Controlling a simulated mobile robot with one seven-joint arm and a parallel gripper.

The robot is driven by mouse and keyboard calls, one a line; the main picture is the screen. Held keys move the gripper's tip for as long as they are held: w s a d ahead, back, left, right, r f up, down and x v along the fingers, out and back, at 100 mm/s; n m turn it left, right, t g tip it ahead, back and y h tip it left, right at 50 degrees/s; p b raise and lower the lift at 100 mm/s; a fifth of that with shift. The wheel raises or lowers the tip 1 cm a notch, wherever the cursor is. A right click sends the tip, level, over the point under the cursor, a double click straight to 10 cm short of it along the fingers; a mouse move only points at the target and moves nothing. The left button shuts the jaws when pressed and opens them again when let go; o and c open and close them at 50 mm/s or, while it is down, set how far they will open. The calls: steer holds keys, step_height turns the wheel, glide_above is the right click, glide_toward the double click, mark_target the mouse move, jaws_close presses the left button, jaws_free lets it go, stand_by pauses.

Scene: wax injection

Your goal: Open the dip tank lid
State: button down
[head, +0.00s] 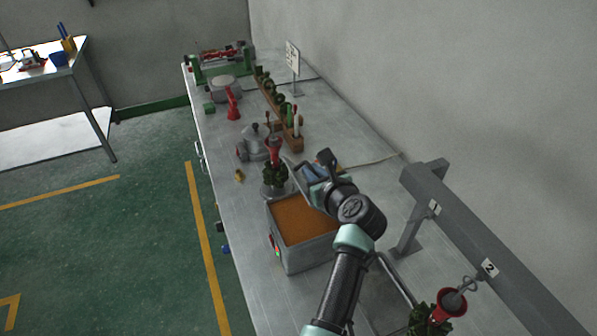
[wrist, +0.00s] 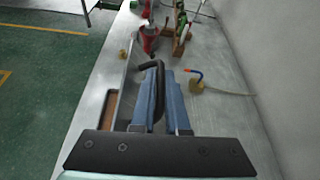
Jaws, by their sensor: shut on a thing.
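The dip tank (head: 308,257) is a grey metal box on the bench, with orange-brown wax (head: 298,215) showing in its open top. My gripper (head: 315,172) is over the tank's far right side. In the wrist view its blue fingers (wrist: 160,98) are shut on a dark curved handle (wrist: 153,66). The grey lid (wrist: 128,88) stands steeply tilted beside the fingers, seen nearly edge-on. A strip of brown wax shows to its left. In the head view my gripper and arm hide most of the lid and part of the tank.
A small yellow piece (head: 239,176) lies left.

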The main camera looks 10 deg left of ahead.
steer(key=w+d+r+m+g+y+b, duration=0.1)
steer(key=w+d+m+b, duration=0.2)
steer(key=d, duration=0.3)
steer(key=shift+w+d+r+y, duration=0.2)
steer(key=shift+w+d+y, duration=0.2)
steer(key=shift+w, duration=0.35)
